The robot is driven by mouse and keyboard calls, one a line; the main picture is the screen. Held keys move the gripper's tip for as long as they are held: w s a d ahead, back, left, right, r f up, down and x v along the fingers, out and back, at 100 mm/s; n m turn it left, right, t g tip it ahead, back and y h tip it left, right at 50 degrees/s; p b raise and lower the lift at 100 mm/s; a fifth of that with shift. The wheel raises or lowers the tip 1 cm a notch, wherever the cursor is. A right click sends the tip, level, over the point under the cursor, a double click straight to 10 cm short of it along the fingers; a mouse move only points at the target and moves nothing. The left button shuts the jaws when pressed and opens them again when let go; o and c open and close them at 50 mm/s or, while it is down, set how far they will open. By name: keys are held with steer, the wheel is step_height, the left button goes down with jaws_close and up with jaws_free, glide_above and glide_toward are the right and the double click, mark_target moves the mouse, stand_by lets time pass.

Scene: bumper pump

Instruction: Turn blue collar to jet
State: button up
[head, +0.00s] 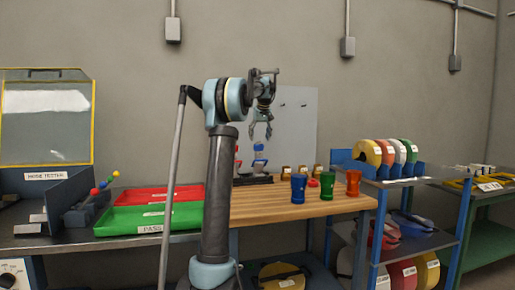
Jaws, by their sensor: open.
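A small nozzle head with a blue collar (259,147) stands on a dark base (254,180) at the back of the wooden bench. Its spray setting is too small to read. A similar piece with red parts (238,165) stands to its left, partly hidden behind my arm. My gripper (261,135) points down with its fingers apart and nothing between them. In the picture it is just above the blue collar; I cannot tell whether it touches.
Blue (298,188), green (327,187) and orange (352,183) cups stand on the wooden bench (275,197) to the right. Small yellow-labelled blocks (287,172) sit behind them. Red (160,195) and green (150,219) trays lie left. A spool rack (385,165) stands right.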

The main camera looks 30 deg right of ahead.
mark_target(258, 144)
steer(key=shift+x, duration=2.9)
steer(key=c, duration=1.1)
